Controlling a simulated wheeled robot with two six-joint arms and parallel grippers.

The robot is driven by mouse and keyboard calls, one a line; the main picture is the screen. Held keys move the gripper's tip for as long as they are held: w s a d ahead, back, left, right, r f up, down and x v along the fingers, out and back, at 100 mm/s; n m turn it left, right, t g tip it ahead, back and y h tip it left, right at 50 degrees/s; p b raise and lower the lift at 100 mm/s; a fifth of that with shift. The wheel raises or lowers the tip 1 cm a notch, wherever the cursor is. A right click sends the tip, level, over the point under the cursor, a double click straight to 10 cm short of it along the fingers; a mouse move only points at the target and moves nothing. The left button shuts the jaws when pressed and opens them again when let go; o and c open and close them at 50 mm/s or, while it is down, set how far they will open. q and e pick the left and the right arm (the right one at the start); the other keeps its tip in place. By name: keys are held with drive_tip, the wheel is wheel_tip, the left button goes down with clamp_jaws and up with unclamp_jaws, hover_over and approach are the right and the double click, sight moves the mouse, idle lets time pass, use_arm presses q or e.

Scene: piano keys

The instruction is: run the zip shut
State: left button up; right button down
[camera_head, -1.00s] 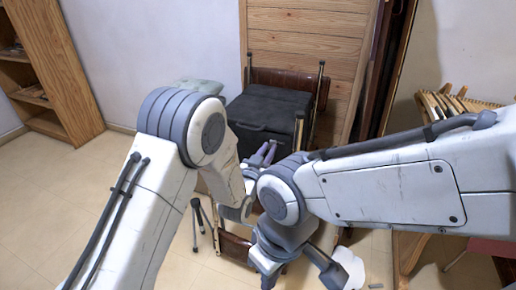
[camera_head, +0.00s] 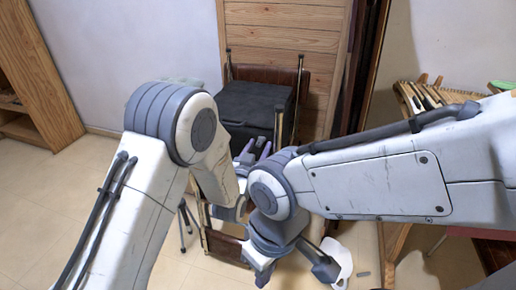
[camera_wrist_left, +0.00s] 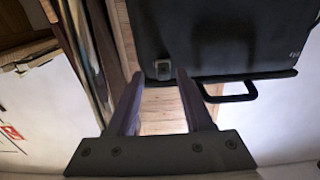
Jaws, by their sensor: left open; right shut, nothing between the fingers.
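A black boxy case (camera_head: 254,104) with a lid stands against the wooden panel in the head view. In the left wrist view the dark case (camera_wrist_left: 225,35) fills the top, with a small metal tab (camera_wrist_left: 163,69), perhaps the zip pull, at its lower edge. My left gripper (camera_head: 256,148) is open, its purple fingers pointing at the case's lower front. In the left wrist view the left gripper (camera_wrist_left: 157,85) has the tab just beyond and between its fingertips, with nothing visibly held. My right gripper (camera_head: 326,268) is low, away from the case, and shut on nothing. The zip line is not clear.
A black handle (camera_wrist_left: 232,96) juts from the case's edge, right of my left fingers. Metal-legged folded furniture (camera_head: 300,95) stands around the case. A wooden rack (camera_head: 425,98) is at the right and a bookcase (camera_head: 40,80) at the left. Floor (camera_head: 40,200) is clear at left.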

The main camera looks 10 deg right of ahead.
use_arm(q)
drive_tip(key=v, duration=1)
drive_tip(key=shift+s, duration=0.25)
drive_tip(key=s+a+r+m+g+y, duration=0.1)
drive_tip(key=s+a+g+y, duration=0.2)
drive_tip(key=s+a+g, duration=0.75)
drive_tip(key=s+d+r+m+g+y, duration=0.1)
drive_tip(key=s+g+y, duration=0.4)
drive_tip(key=s, duration=1.2)
wheel_tip(320, 180, up, 23)
drive_tip(key=h+p, duration=0.1)
drive_tip(key=p, duration=2.2)
drive_tip(key=shift+s+a+g+p, duration=0.2)
drive_tip(key=shift+g+p, duration=0.15)
